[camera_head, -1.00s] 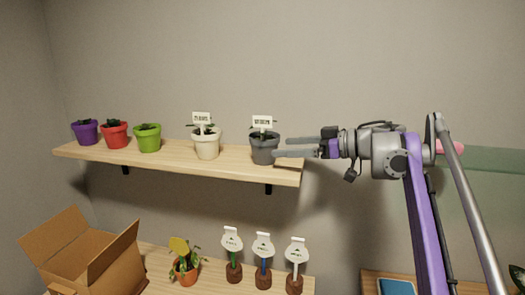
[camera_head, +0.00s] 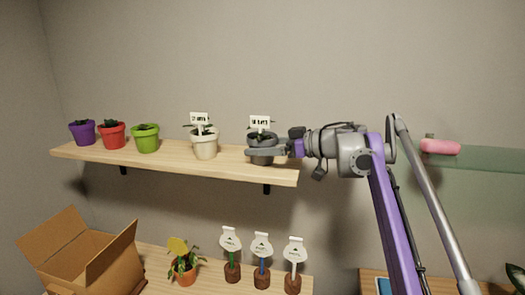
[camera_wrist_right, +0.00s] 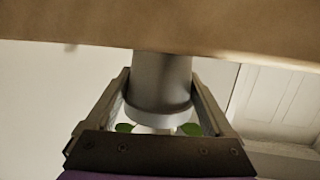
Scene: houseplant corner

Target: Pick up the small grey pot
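The small grey pot (camera_head: 261,138), with a plant and a white label, stands upright near the right end of the wall shelf (camera_head: 230,169). My right gripper (camera_head: 262,150) reaches in from the right, its fingers around the pot's body. In the right wrist view the pot (camera_wrist_right: 160,82) appears upside down between the two spread fingers of the gripper (camera_wrist_right: 160,95), one on each side. Narrow gaps seem to show beside the pot, so the gripper looks open; contact is hard to tell. My left gripper is not in view.
A cream pot (camera_head: 205,149) stands left of the grey pot, then green (camera_head: 146,140), red (camera_head: 112,136) and purple (camera_head: 82,134) pots. Below are an open cardboard box (camera_head: 85,265), an orange potted plant (camera_head: 185,275) and labelled stakes (camera_head: 261,270). A glass shelf (camera_head: 490,158) holds a pink object (camera_head: 440,147).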

